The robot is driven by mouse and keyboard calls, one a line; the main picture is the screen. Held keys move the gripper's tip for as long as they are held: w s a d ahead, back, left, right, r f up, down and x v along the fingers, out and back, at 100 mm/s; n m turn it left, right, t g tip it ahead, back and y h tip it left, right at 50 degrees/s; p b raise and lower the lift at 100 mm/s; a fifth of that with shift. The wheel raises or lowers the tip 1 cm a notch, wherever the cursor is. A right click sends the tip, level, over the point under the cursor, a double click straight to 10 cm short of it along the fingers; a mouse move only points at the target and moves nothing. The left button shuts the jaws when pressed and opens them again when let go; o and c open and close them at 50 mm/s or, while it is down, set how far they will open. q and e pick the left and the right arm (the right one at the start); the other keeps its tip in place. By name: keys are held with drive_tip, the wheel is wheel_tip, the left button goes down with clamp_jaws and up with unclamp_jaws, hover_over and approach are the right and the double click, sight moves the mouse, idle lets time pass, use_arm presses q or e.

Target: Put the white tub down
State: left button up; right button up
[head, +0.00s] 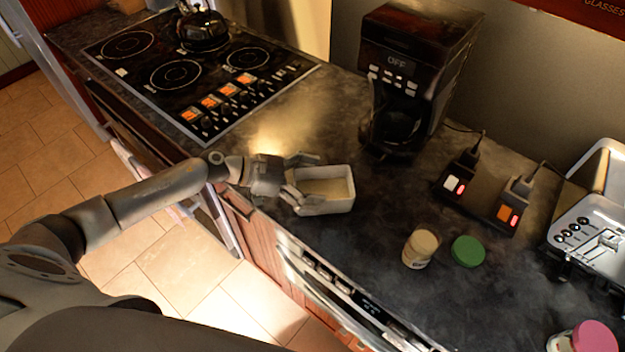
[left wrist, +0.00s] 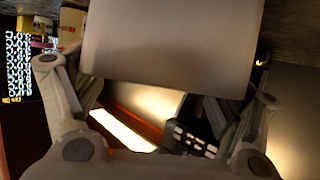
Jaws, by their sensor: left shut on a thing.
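The white tub (head: 326,206) is an open rectangular box with a pale inside. It is at the counter's front part, between the cooktop and the coffee maker, in the head view. My left gripper (head: 298,181) comes in from the left and is shut on the tub's left end. In the left wrist view the tub (left wrist: 170,45) fills the upper middle as a plain pale wall, between the two fingers. I cannot tell whether its underside touches the counter. My right gripper is not in view.
The dark counter (head: 385,300) has free room right of the tub. A small jar (head: 420,249) and a green lid (head: 467,251) are there. The coffee maker (head: 415,75) stands behind, the cooktop (head: 195,70) with a kettle (head: 202,28) at left, a toaster (head: 590,225) at right.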

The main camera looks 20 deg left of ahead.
use_arm(q)
drive_tip(key=shift+f, duration=0.2)
drive_tip(key=o, duration=0.9)
drive_tip(key=shift+o, duration=0.2)
drive_tip(key=b+v, duration=0.4)
drive_tip(key=v, duration=0.8)
drive_tip(key=shift+r, duration=0.15)
